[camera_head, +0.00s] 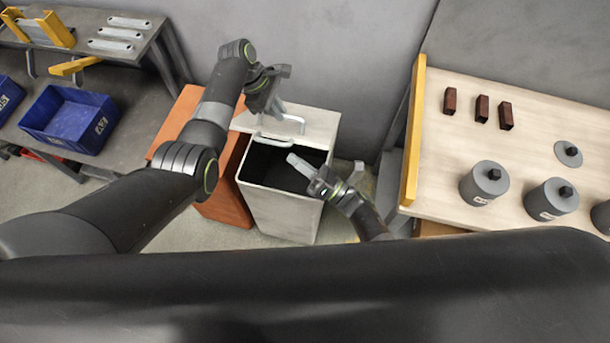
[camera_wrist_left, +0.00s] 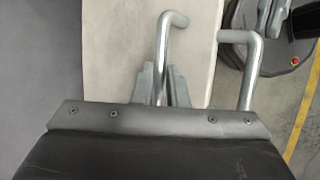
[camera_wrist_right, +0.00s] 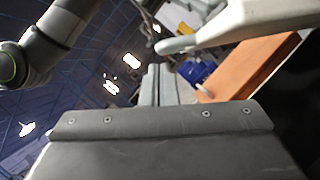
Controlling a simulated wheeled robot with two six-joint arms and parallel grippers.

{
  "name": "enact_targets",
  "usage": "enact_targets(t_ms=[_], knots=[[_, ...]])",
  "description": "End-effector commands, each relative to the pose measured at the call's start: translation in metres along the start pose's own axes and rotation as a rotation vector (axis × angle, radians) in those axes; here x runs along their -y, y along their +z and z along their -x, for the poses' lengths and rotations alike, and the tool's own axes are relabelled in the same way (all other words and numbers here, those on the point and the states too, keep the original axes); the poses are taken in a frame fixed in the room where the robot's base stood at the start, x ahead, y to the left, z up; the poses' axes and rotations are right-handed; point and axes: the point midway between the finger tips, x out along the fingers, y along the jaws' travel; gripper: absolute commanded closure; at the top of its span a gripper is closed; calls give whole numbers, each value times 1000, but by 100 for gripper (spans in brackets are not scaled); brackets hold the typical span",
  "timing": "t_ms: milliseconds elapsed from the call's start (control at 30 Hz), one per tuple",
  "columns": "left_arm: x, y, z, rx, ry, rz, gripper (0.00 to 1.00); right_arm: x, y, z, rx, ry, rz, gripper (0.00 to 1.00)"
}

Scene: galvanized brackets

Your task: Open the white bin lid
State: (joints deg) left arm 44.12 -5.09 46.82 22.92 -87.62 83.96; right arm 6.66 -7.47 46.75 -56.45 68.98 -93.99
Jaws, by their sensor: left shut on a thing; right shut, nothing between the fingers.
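The white bin (camera_head: 283,208) stands on the floor with its dark inside showing at the front. Its white lid (camera_head: 319,124) is open, over the back part of the bin. A metal bar handle (camera_head: 290,117) is on the lid, and its bent bars also show in the left wrist view (camera_wrist_left: 250,70). My left gripper (camera_head: 276,106) is shut on the handle; its fingers close around one bar in the left wrist view (camera_wrist_left: 166,85). My right gripper (camera_head: 300,164) is shut and empty, above the bin opening; its fingers also show in the right wrist view (camera_wrist_right: 157,85).
An orange cabinet (camera_head: 222,186) stands close on the bin's left. A wooden table (camera_head: 450,160) with grey cylinders (camera_head: 484,183) and brown blocks (camera_head: 481,108) is on the right. A blue crate (camera_head: 70,118) sits on the left bench. A grey wall is behind the bin.

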Motion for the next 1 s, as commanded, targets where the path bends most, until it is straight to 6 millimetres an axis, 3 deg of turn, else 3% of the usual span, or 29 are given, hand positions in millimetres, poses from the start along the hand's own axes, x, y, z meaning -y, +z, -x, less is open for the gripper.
enact_targets(t_ms=[500,800,1000], knots=[[-2,0,-2,-3,11,-1,100,0,6,-6,0,0,0,100],[-1,-1,-3,-2,9,0,100,-3,26,-15,2,2,1,100],[0,-1,-5,-2,5,2,100,-4,27,-16,4,3,0,100]])
